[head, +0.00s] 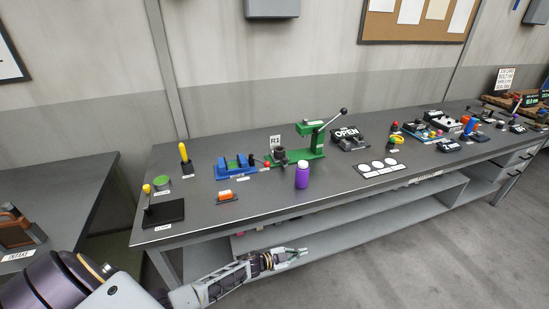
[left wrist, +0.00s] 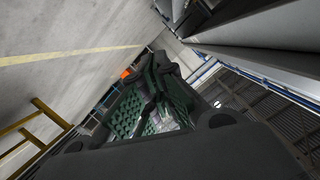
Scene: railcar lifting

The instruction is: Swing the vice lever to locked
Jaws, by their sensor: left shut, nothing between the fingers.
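A blue vice-like fixture (head: 235,171) stands on the long grey bench (head: 225,205), left of a green press (head: 312,146). A short part with a red end (head: 267,163) shows at its right side; I cannot tell whether this is the vice lever or how it is set. The green press has a long raised lever with a black ball (head: 344,111). My left gripper (head: 302,252) is shut and empty, in front of the bench and apart from everything on it. Its green-padded fingers (left wrist: 155,110) fill the middle of the left wrist view. My right gripper is out of view.
A purple bottle (head: 302,175) stands in front of the press. An orange part (head: 226,196) lies in front of the blue fixture. A yellow-handled tool (head: 184,155) stands at the left. A lower shelf (head: 330,225) runs under the bench.

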